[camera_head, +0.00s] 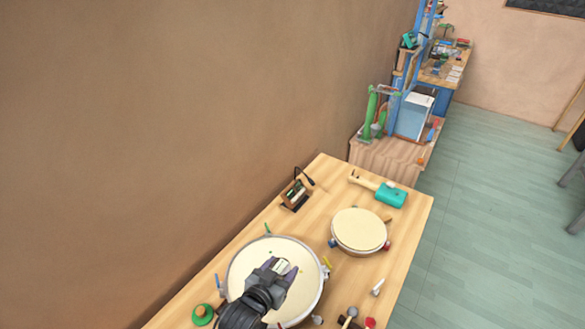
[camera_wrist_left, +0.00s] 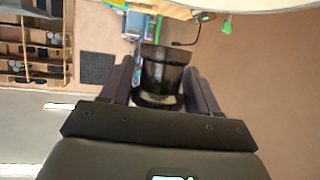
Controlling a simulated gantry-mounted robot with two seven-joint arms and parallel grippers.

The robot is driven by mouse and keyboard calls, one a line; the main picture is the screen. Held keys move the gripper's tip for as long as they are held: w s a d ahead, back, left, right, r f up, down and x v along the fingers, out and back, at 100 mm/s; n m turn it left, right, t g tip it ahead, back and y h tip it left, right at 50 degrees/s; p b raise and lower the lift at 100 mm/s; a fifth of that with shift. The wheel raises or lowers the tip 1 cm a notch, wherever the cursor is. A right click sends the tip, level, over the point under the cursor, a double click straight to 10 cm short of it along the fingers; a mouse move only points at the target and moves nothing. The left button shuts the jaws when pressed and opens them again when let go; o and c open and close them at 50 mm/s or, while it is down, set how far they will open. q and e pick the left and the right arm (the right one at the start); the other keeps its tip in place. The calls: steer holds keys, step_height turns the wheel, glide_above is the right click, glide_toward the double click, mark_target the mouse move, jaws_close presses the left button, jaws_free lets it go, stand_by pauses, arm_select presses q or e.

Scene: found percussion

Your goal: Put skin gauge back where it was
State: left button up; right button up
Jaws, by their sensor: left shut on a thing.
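My left gripper (camera_head: 277,268) is over the large round drum (camera_head: 243,268) near the front of the wooden table. In the left wrist view, the two dark fingers (camera_wrist_left: 162,85) are shut on a black block-like thing, which I take to be the skin gauge (camera_wrist_left: 163,75). My right gripper is not in view.
A smaller drum (camera_head: 359,230) stands to the right. Behind are a dark stand (camera_head: 295,195) with a thin bent arm and a teal tool (camera_head: 390,195). A green round thing (camera_head: 203,314) and a mallet (camera_head: 349,317) lie near the front. Bare table (camera_head: 325,187) lies between stand and teal tool.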

arm_select(q)
steer(key=s+a+f+n+y, duration=0.1)
steer(key=s+a+n+y, duration=0.1)
steer(key=s+a, duration=0.35)
steer(key=s+a+r+n+t+y, duration=0.1)
steer(key=s+a+r+n+y, duration=0.2)
steer(key=a+r, duration=0.6)
step_height(320, 180, up, 12)
steer(key=s+p, duration=0.3)
steer(key=p, duration=2)
steer(key=shift+a+r+m, duration=0.15)
steer(key=shift+a+m, duration=0.15)
